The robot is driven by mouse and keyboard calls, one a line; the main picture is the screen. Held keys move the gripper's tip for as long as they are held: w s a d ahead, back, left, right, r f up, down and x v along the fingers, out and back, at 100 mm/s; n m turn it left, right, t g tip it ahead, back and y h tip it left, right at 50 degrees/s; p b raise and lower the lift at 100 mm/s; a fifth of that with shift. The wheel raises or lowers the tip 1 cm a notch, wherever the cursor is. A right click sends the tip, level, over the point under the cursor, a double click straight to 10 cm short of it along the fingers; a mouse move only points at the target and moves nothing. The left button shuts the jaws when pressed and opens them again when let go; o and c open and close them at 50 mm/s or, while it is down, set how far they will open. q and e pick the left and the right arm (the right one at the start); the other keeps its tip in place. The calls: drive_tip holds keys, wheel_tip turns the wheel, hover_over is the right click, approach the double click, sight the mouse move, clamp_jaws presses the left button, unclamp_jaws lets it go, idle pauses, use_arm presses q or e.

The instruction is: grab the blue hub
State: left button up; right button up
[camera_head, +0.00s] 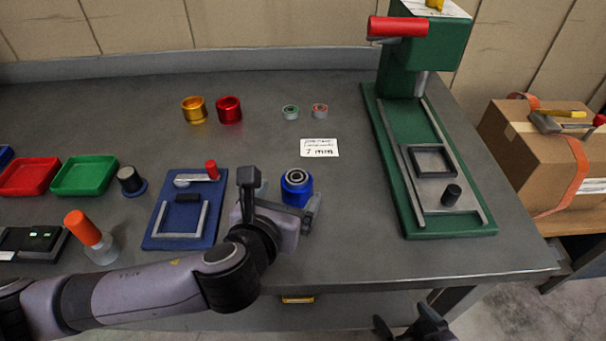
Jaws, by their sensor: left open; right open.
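The blue hub (297,190) stands upright on the grey table, with a metal ring and dark bore on top. My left gripper (287,193) reaches in from the left and is open, with its fingers near the hub. One finger shows just right of the hub and the other is at its left. The gripper hides part of the hub's lower side, so I cannot tell whether the fingers touch it. My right gripper (408,325) is open and empty at the bottom edge, in front of the table, and only partly in view.
A blue fixture (155,240) lies left of my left gripper. A green press (398,170) stands at the right. Gold (194,109) and red (229,109) hubs, two small rings (290,111) and a paper note (319,148) are behind. Red (29,177) and green (85,175) trays stand left.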

sight(299, 177)
use_arm(q)
drive_tip(key=shift+r+x, duration=0.2)
drive_tip(key=shift+x, duration=1.5)
drive_tip(key=shift+r+x, duration=0.25)
drive_tip(key=shift+x, duration=1.45)
drive_tip(key=shift+w+d, duration=0.1)
drive_tip(key=shift+w, duration=0.05)
drive_tip(key=c, duration=1.3)
